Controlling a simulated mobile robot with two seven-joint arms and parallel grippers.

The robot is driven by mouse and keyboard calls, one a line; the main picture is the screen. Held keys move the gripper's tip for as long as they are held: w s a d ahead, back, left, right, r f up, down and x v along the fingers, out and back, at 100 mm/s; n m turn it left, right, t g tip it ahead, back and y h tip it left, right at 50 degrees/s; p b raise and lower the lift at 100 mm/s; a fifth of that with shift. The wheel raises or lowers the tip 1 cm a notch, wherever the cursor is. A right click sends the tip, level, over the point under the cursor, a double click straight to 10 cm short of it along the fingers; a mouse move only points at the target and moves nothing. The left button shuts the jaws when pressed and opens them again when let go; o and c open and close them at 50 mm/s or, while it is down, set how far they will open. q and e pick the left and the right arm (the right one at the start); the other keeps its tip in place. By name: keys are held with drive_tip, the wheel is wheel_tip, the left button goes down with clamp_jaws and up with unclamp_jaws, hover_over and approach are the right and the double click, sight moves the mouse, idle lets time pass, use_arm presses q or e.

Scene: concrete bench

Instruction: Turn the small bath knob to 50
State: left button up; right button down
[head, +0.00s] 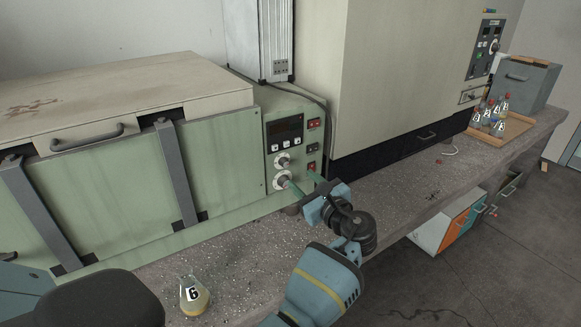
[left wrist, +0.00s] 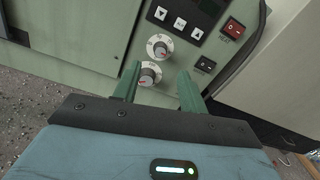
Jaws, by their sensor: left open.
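The green bath's control panel carries two white-ringed knobs, an upper knob (head: 282,161) and a lower knob (head: 281,182); they also show in the left wrist view, upper (left wrist: 160,47) and lower (left wrist: 150,73). No label shows which is the small bath knob, and the dial numbers are too small to read. My left gripper (head: 300,180) is at the panel, open and empty. In the left wrist view its green fingertips (left wrist: 160,84) stand apart, with the lower knob between and just beyond them; contact cannot be told. My right gripper is not in view.
A flask (head: 193,295) marked 6 stands on the bench at lower left. Several flasks sit on a wooden tray (head: 515,128). The bench front right of my gripper is largely clear.

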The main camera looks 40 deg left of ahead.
sight(286, 165)
use_arm(q)
drive_tip(key=shift+x, duration=3.8)
clamp_jaws()
